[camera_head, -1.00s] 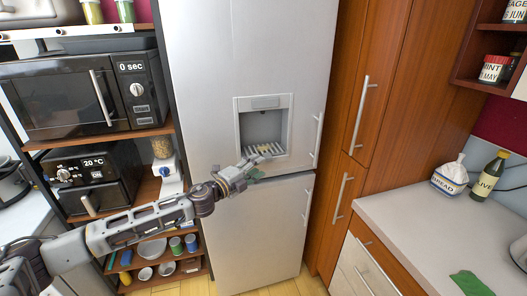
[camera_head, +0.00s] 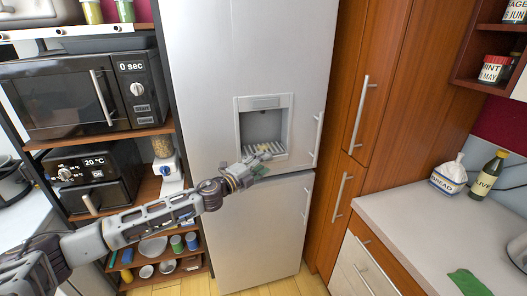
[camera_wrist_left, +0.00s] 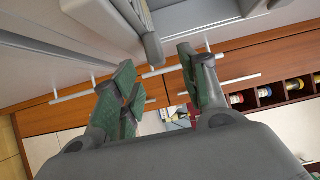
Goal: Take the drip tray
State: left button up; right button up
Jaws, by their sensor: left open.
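The drip tray (camera_head: 272,149) is a pale slatted piece at the bottom of the water dispenser recess (camera_head: 263,124) in the grey fridge door. My left gripper (camera_head: 260,164) is in front of the recess, at its lower edge, and hides part of the tray. The gripper is open, with green finger pads, and nothing shows between its fingers. In the left wrist view the open fingers (camera_wrist_left: 158,82) are spread apart below the grey fridge front. I cannot tell whether a finger touches the tray. My right gripper is out of view.
The fridge (camera_head: 250,230) has upright handles at its right edge. A shelf with a microwave (camera_head: 85,92) and an oven stands to the left. Tall wooden cabinets (camera_head: 375,120) and a counter (camera_head: 430,225) with a bottle are to the right.

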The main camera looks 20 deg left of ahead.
aim_at(264, 151)
pick_arm(q)
jog(key=p+x, duration=0.1)
jog(key=x, duration=0.3)
jog(key=shift+f, duration=0.15)
dwell(0.4)
grip_shut()
